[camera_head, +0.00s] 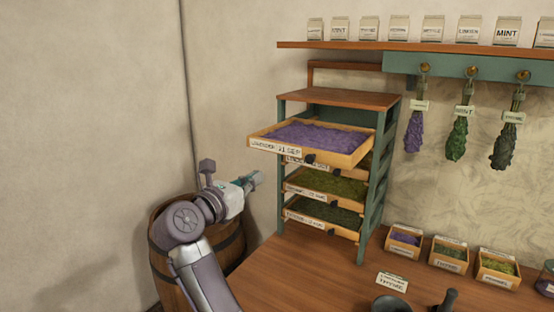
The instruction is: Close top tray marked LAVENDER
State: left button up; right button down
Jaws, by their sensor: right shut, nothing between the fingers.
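The top tray marked LAVENDER (352,160) is wooden, filled with purple lavender, and sticks out well forward from the green rack (368,246). Its front bears a white label and a dark knob (309,158). My right gripper (257,179) is shut and empty. My left gripper is not in view.
Lower trays with green herbs (325,187) sit in the rack under the top one. A barrel (232,243) stands behind my right arm. Small herb boxes (449,255), a dark mortar (390,305) and a card (392,281) are on the wooden table (290,272). Bundles (457,140) hang at right.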

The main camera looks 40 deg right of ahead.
aim_at(292, 155)
jog(key=p+x, duration=0.7)
jog(key=x, duration=0.6)
jog(key=shift+d+r, duration=0.1)
jog(key=shift+d, duration=0.15)
jog(key=shift+w+d+f, duration=0.15)
jog(key=shift+d+f, duration=0.05)
jog(key=shift+d, duration=0.15)
